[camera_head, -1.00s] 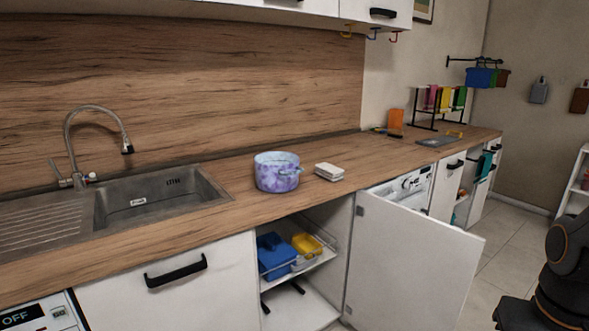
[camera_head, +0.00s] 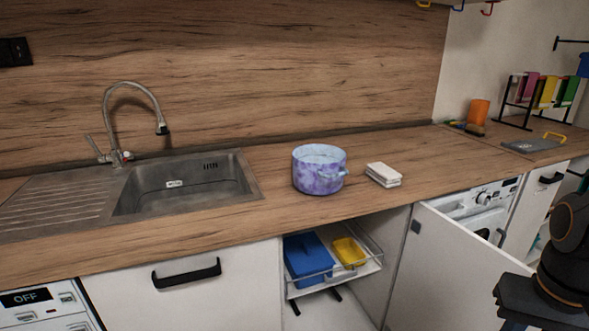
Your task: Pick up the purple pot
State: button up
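The purple pot (camera_head: 318,181) stands upright on the wooden countertop, to the right of the sink. It is mottled purple and pale blue, with a handle showing on its front right side. Its top looks pale, and I cannot tell whether that is a lid or the inside. My gripper is not in view. Only a dark part of my own arm shows at the lower right edge, well apart from the pot.
White folded cloths or sponges (camera_head: 383,174) lie just right of the pot. The sink (camera_head: 187,186) with its tap is left. Below, an open cabinet door (camera_head: 455,275) juts out beside a wire shelf holding a blue container (camera_head: 307,258) and a yellow one (camera_head: 348,252).

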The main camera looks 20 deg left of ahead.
aim_at(318, 169)
jog(key=u, duration=0.7)
jog(key=i, duration=0.8)
jog(key=u, duration=0.7)
